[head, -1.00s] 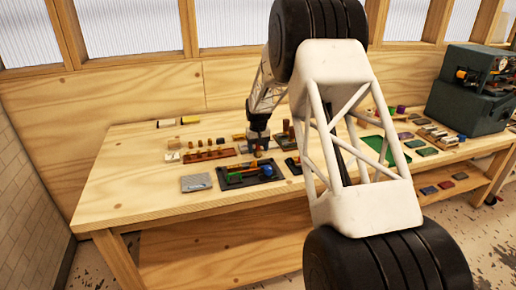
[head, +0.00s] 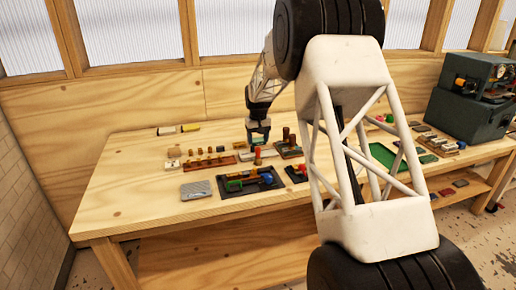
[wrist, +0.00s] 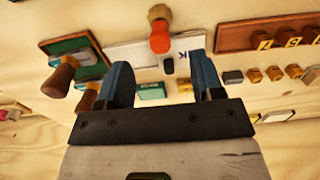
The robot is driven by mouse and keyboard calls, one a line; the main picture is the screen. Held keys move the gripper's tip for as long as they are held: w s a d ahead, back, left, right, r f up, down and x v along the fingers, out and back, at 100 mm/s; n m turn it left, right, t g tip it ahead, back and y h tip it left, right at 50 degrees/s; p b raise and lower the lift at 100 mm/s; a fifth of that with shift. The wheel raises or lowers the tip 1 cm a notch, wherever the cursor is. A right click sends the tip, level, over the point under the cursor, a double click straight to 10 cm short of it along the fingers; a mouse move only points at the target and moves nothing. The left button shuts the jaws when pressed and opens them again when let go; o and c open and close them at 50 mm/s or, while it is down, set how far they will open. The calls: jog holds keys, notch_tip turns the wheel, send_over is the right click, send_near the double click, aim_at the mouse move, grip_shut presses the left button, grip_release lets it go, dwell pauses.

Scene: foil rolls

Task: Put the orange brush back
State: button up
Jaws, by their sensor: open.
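The orange brush (head: 258,155) stands about upright among the tools on the bench, seen in the head view below my gripper (head: 258,135). In the wrist view the orange brush (wrist: 160,40) shows its orange end toward the camera and a tan part beyond it. A pale plate lies beside it in the wrist view. My gripper (wrist: 160,68) is open, with two blue fingers apart and nothing between them. The brush is just beyond the fingertips in the wrist view, apart from them. What its foot rests on is unclear.
A dark tray (head: 238,186) with coloured tools lies in front, beside a grey plate (head: 196,190). A wooden rack (head: 208,161) with several pegs stands left. A stamp with a brown knob (wrist: 60,80) is near the left finger. The bench's left end is clear.

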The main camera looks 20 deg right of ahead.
jog(key=shift+r, duration=1.9)
jog(key=shift+s+a+r, duration=0.1)
jog(key=shift+s+r, duration=0.2)
jog(key=shift+s, duration=0.05)
jog(key=s+a+r, duration=0.2)
jog(key=s+r, duration=0.2)
jog(key=s, duration=0.6)
jog(key=s+a+r+t, duration=0.1)
jog(key=s+a+r, duration=0.3)
jog(key=s, duration=0.6)
jog(key=s+a+r, duration=0.1)
jog(key=s+r, duration=0.4)
jog(key=s, duration=0.5)
jog(key=s+a+f, duration=0.2)
jog(key=s, duration=1.3)
jog(key=s+a+f+t, duration=0.1)
jog(key=s+f, duration=0.1)
jog(key=s, duration=1.2)
jog(key=shift+s+a+f+t, duration=0.3)
jog(key=shift+s+a+f, duration=0.05)
jog(key=shift+a+f, duration=0.05)
